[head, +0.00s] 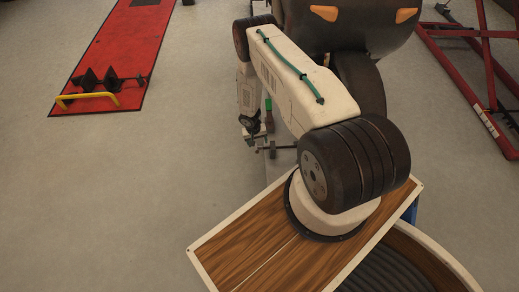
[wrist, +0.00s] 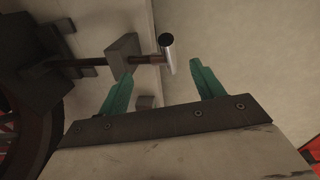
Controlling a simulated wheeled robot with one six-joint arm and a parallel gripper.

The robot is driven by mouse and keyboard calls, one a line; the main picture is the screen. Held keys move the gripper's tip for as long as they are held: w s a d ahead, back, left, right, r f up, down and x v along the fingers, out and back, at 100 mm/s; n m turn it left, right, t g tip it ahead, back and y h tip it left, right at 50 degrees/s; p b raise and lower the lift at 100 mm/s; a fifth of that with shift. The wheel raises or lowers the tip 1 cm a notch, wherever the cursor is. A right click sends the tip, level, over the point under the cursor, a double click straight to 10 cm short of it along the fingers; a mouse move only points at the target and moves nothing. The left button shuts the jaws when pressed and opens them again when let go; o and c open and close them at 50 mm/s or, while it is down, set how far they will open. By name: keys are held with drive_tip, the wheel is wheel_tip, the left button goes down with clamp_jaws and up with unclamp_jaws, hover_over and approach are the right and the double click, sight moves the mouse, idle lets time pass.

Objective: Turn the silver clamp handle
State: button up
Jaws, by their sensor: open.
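The silver clamp handle (wrist: 168,53) is a short cylinder, upright in the wrist view, at the end of a dark brownish rod. The rod passes through a grey block (wrist: 122,52). My gripper (wrist: 163,70) is open, its two green fingers apart with nothing held between them. The handle's lower end shows between and just beyond the fingertips, nearer the right one; I cannot tell whether they touch. In the head view my gripper (head: 262,128) is small and low behind my arm, and the handle cannot be made out there.
A motorcycle (head: 350,25) with orange lights stands behind my arm. A red lift (head: 115,50) with a yellow bar (head: 88,97) lies at left. A red lift frame (head: 478,60) stands at right.

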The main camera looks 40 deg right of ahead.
sight(260, 149)
drive_tip(key=f, duration=0.4)
drive_tip(key=d+f, duration=0.1)
drive_tip(key=f, duration=0.2)
drive_tip(key=shift+s+f, duration=0.1)
drive_tip(key=shift+s, duration=0.15)
drive_tip(key=c, duration=1)
